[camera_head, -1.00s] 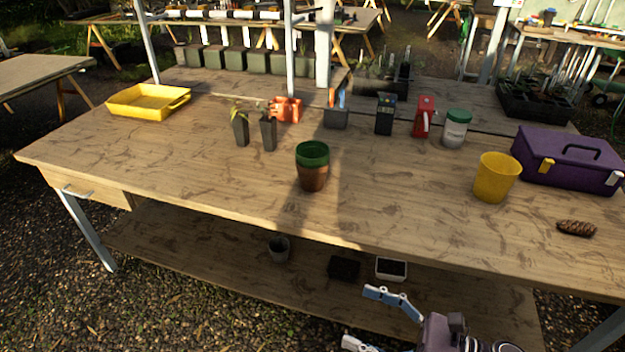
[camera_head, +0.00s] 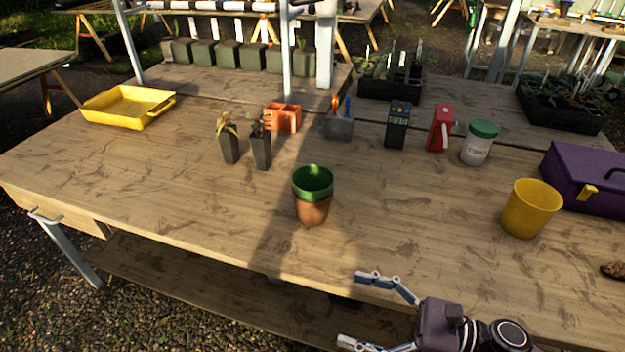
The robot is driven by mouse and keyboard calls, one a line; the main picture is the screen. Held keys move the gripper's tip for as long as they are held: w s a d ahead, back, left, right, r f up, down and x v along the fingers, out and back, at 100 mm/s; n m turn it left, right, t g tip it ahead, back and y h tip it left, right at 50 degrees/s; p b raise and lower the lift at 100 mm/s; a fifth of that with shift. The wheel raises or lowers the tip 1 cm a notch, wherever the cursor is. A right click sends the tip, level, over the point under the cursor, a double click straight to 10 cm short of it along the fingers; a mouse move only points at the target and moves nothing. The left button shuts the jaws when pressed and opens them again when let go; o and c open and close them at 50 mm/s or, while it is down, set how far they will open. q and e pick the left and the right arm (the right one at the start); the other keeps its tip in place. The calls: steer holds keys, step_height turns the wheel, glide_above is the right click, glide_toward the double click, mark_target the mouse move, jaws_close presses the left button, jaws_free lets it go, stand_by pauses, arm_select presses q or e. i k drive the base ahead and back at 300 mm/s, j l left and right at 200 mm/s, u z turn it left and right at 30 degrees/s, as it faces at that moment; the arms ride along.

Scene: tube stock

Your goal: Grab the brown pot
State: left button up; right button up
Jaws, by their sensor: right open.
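The brown pot (camera_head: 312,212) stands upright near the middle of the wooden table, towards its front edge. A green pot (camera_head: 313,184) sits nested in its top, so only the lower brown part shows. My right gripper (camera_head: 357,309) is at the bottom of the view, in front of the table's front edge and to the lower right of the pot. Its two fingers are spread wide, pointing left, with nothing between them. It is apart from the pot. My left gripper is out of view.
A yellow pot (camera_head: 531,209) and a purple toolbox (camera_head: 590,180) stand at the right. Two dark seedling pots (camera_head: 261,150) and an orange holder (camera_head: 284,119) are behind the brown pot. A yellow tray (camera_head: 127,107) lies far left. The table around the brown pot is clear.

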mark_target(311, 214)
steer(key=i, duration=0.85)
